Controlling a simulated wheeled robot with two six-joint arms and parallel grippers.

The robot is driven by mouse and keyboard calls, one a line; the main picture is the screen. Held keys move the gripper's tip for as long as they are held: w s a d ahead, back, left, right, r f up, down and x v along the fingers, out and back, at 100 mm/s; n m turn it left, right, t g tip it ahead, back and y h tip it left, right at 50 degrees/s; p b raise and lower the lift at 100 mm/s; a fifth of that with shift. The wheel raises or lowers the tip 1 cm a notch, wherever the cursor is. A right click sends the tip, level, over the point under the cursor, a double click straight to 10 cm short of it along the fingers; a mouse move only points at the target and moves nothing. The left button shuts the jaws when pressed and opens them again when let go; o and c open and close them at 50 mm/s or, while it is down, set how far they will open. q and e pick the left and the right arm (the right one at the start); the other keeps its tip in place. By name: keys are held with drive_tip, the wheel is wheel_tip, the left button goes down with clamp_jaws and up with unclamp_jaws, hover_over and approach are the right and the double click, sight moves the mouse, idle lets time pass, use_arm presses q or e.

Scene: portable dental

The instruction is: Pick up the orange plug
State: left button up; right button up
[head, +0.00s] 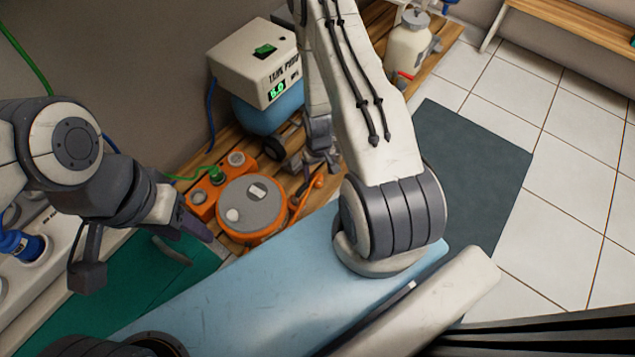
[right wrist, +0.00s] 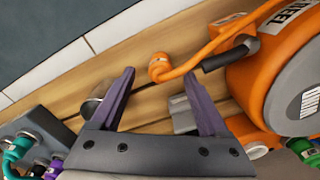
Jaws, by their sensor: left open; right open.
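The orange plug (right wrist: 159,68) lies on the wooden bench at the end of an orange cord, which runs to the orange cable reel (right wrist: 270,85). In the right wrist view it shows between the tips of my right gripper (right wrist: 158,74), which is open and empty; nothing is gripped. In the head view the reel (head: 250,208) sits on the bench, with the orange cord (head: 300,195) at its right. My right gripper (head: 318,152) is above the bench there, partly hidden by my arm. My left gripper (head: 195,228) is open, left of the reel and over the green mat.
A white pump box (head: 250,62) with a green display stands behind on a blue base. A green plug (head: 216,174) sits in an orange socket box (head: 205,195). A blue padded surface (head: 260,290) lies in front. Green and purple connectors (right wrist: 18,148) show at lower left in the right wrist view.

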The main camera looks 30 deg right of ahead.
sight(318, 175)
drive_tip(key=f+b, duration=0.4)
drive_tip(key=f, duration=0.1)
drive_tip(key=shift+w, duration=0.2)
drive_tip(key=shift+r, duration=0.1)
drive_tip(key=shift+c, duration=0.3)
clamp_jaws()
